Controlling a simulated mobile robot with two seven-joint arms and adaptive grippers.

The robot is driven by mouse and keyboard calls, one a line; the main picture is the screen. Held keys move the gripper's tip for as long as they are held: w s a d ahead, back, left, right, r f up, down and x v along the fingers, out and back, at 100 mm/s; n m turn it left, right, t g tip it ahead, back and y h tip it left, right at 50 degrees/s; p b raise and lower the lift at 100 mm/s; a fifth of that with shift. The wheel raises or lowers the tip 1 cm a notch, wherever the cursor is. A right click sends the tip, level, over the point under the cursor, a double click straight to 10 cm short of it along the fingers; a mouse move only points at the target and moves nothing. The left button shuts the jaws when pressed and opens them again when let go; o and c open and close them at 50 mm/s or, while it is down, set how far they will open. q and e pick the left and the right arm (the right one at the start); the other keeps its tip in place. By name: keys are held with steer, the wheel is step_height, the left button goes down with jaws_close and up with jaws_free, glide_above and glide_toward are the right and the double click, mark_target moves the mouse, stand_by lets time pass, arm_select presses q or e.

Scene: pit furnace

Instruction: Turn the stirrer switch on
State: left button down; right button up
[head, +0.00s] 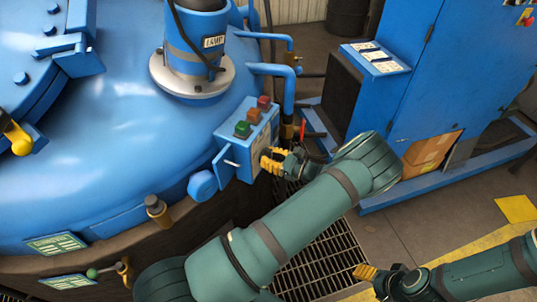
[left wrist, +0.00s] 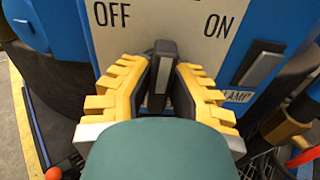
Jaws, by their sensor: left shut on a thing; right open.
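The stirrer switch is a dark lever (left wrist: 163,65) on the pale panel of a blue control box (head: 232,150), seen in the left wrist view. The lever stands between the printed words OFF on the left and ON on the right, roughly upright. My left gripper (head: 268,160) has its yellow fingers at the panel side of the box; in the left wrist view (left wrist: 160,88) they are closed on the lever from both sides. The lever's lower part is hidden by my gripper. My right gripper (head: 362,271) is open and empty, low above the floor grating.
A second switch (left wrist: 259,66) marked LAMP is right of the lever. Red, orange and green buttons (head: 251,117) top the box. The large blue furnace lid (head: 110,140) lies left, a blue cabinet (head: 440,80) right. Blue pipes (head: 288,95) rise behind the box.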

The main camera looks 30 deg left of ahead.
arm_select(q)
steer(key=m+p, duration=0.1)
steer(key=m, duration=0.3)
steer(key=shift+w+m, duration=0.1)
steer(key=shift+m, duration=2)
steer(key=c, duration=0.9)
jaws_free()
steer(key=shift+a, duration=0.1)
steer(key=w+d, duration=0.1)
steer(key=d, duration=1.1)
